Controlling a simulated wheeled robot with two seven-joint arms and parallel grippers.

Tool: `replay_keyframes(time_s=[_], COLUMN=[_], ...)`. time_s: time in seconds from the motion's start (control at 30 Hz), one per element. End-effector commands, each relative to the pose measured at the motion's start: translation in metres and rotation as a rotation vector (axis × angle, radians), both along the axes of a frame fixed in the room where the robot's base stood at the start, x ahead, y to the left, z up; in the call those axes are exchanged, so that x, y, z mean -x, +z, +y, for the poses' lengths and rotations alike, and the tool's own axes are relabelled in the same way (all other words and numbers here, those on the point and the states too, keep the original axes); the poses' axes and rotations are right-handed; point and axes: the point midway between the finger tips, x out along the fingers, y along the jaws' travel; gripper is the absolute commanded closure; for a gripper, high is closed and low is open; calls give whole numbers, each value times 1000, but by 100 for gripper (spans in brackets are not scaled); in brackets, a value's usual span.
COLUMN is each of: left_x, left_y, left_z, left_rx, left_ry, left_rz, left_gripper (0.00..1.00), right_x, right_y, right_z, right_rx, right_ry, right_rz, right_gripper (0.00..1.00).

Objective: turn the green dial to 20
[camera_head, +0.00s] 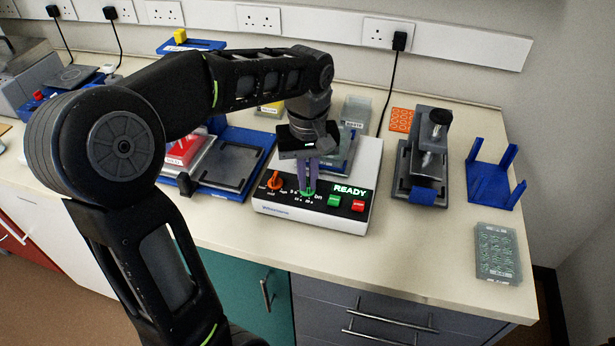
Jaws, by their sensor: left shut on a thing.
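The green dial (308,192) is on the black front panel of a white machine (365,165), with small white numbers around it. My left gripper (308,184) comes down from above and is shut on the green dial, hiding much of it. The dial's pointer and the number it stands at are too small and covered to read. The panel's display (350,190) reads READY. My right gripper is not in view.
A grey press-like device (424,165), a blue rack (492,185) and a clear plate (497,254) stand on the right. The bench front is clear.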

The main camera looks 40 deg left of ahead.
Motion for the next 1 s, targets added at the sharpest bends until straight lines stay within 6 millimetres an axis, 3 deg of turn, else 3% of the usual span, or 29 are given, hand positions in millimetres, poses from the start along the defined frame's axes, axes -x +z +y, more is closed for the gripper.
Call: replay_keyframes(time_s=[0.43,0.47,0.7,1.0], left_x=[-1,-1,0,0], left_y=[1,1,1,2], left_z=[0,0,0,0], left_rx=[-1,-1,-1,0], left_ry=[15,15,14,13], left_rz=[-3,-3,-2,-1], left_gripper=[100,90,71,70], right_x=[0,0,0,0], right_y=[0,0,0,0], right_z=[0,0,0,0], right_rx=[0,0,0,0], right_ry=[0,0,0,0], right_rz=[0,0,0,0], right_gripper=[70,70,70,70])
